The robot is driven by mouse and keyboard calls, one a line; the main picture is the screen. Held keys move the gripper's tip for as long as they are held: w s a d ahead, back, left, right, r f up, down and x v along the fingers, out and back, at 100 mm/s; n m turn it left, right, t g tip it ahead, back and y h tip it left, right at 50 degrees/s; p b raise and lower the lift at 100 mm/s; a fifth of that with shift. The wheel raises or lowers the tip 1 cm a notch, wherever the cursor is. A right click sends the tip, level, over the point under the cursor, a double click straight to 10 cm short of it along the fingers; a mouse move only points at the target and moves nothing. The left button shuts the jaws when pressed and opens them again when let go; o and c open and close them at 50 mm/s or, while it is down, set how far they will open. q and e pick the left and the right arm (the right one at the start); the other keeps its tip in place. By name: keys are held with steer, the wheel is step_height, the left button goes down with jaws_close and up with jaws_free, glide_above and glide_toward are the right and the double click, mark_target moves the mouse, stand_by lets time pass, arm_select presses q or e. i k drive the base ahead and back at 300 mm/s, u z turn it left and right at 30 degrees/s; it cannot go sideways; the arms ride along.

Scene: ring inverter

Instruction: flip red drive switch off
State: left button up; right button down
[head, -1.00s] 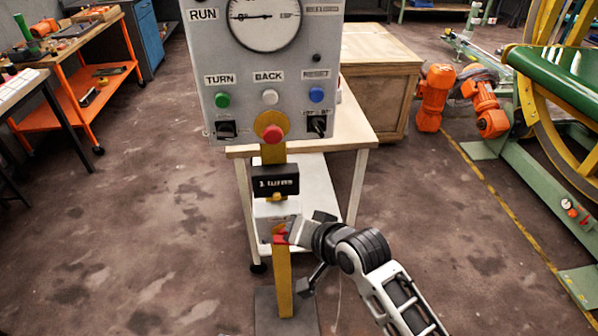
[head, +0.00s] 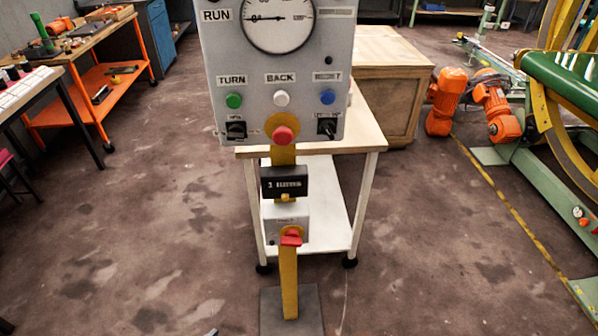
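The red drive switch (head: 291,239) is a small red handle on a round yellow plate, low on the yellow post. It sits at the lower front of a small white box (head: 287,218). The red handle juts toward me; its on or off setting is too small to read. Neither of my grippers shows clearly. A tiny grey piece at the bottom edge is too cut off to identify. Nothing touches the switch.
Above stands a grey control panel (head: 262,75) with a gauge, a red mushroom button (head: 283,135) and green, white and blue buttons. A black counter box (head: 285,183) sits below it.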

mark_target(290, 238)
steer(key=u, duration=1.15)
steer(key=k, duration=1)
steer(key=z, duration=1.35)
steer(key=i, duration=1)
